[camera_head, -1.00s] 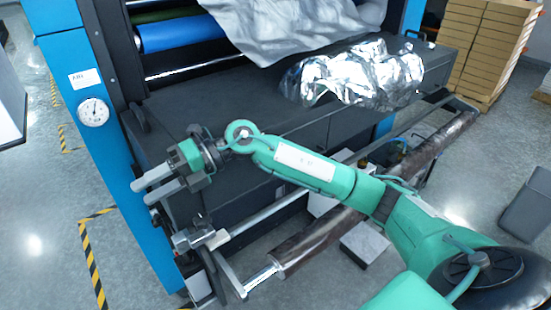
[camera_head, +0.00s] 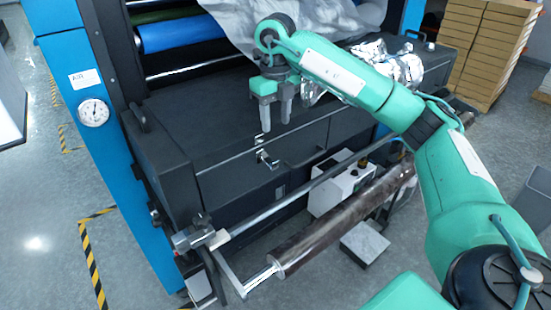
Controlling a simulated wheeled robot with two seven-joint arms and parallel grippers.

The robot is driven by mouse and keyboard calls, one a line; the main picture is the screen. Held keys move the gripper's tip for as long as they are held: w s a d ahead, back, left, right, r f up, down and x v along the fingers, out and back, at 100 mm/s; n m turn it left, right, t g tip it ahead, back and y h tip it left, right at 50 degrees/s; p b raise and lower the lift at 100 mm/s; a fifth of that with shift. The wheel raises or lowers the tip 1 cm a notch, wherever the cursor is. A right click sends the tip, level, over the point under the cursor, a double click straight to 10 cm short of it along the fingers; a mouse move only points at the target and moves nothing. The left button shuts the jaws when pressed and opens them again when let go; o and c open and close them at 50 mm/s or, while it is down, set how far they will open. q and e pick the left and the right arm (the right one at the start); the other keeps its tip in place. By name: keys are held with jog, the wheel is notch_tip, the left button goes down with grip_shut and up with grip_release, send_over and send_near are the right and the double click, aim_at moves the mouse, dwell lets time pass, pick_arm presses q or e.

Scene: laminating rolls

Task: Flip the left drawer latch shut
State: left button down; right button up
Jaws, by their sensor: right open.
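The dark drawer unit (camera_head: 215,130) of the laminating machine spans the middle, its front facing me. A small shiny metal latch (camera_head: 265,159) sits at the upper edge of the front, near the seam right of the left drawer (camera_head: 225,190). Part of it seems to stick out, but it is too small to tell how far it is turned. My right gripper (camera_head: 276,122) points down above and slightly behind the latch in the picture. Its two fingers are apart and empty, and do not appear to touch the latch. My left gripper is not in view.
A metal bar (camera_head: 300,190) and a dark film roll (camera_head: 330,228) run across in front of the drawers. Silver foil (camera_head: 405,68) lies on the unit at right, partly behind my arm. A white box (camera_head: 335,190) stands below. Cartons (camera_head: 490,50) stack at back right.

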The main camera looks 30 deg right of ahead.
jog(key=p, duration=0.4)
send_near(268, 158)
jog(key=s+f, duration=0.1)
jog(key=f, duration=0.1)
jog(key=s+f, duration=0.1)
jog(key=f, duration=0.2)
jog(key=s+f, duration=0.2)
jog(key=shift+f, duration=0.3)
jog(key=shift+c, duration=0.4)
